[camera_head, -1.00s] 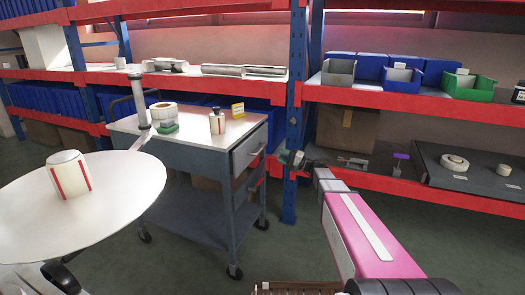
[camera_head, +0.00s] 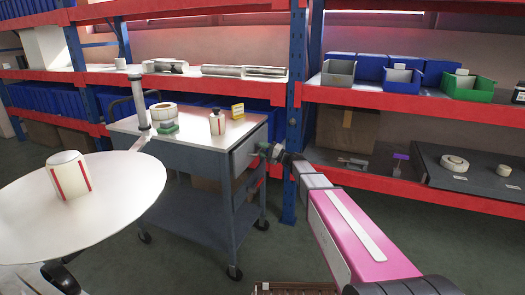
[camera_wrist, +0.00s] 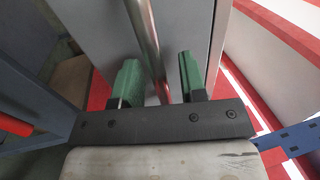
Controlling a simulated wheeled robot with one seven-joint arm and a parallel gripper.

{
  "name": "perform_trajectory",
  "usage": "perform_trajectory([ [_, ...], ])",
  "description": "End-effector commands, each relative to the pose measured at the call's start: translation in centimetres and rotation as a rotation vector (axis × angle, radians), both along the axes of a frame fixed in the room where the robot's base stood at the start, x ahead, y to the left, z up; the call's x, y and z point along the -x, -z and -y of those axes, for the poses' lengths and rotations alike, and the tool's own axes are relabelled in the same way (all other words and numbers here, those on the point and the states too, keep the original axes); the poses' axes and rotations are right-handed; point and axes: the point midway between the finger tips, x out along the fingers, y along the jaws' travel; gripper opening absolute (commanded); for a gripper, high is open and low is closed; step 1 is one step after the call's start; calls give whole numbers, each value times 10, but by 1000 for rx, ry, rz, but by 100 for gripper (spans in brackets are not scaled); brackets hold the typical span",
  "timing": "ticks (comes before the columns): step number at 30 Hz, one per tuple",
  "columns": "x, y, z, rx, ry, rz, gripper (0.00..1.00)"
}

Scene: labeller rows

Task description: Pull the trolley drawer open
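The grey trolley (camera_head: 188,163) has a white top and a drawer at its right end. The drawer front (camera_head: 243,152) is partly hidden behind my gripper (camera_head: 266,151). In the wrist view the drawer front (camera_wrist: 188,28) fills the upper middle, with its metal bar handle (camera_wrist: 148,45) running down between the two green fingers of my gripper (camera_wrist: 158,80). The fingers are apart, one on each side of the handle, with gaps showing. The drawer looks closed.
A blue rack post (camera_head: 293,130) and red shelf beams (camera_head: 400,190) are close to my arm. A round white table (camera_head: 110,190) stands at left.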

Motion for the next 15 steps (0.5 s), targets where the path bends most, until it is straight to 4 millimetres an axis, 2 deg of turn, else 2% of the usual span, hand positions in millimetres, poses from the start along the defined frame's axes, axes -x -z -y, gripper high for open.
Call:
perform_trajectory([
  [5, 0, 0, 0, 0, 0, 0, 39],
  [6, 0, 0, 0, 0, 0, 0, 26],
  [8, 0, 0, 0, 0, 0, 0, 6],
  [9, 0, 0, 0, 0, 0, 0, 0],
  [15, 1, 0, 2, 0, 0, 0, 0],
])
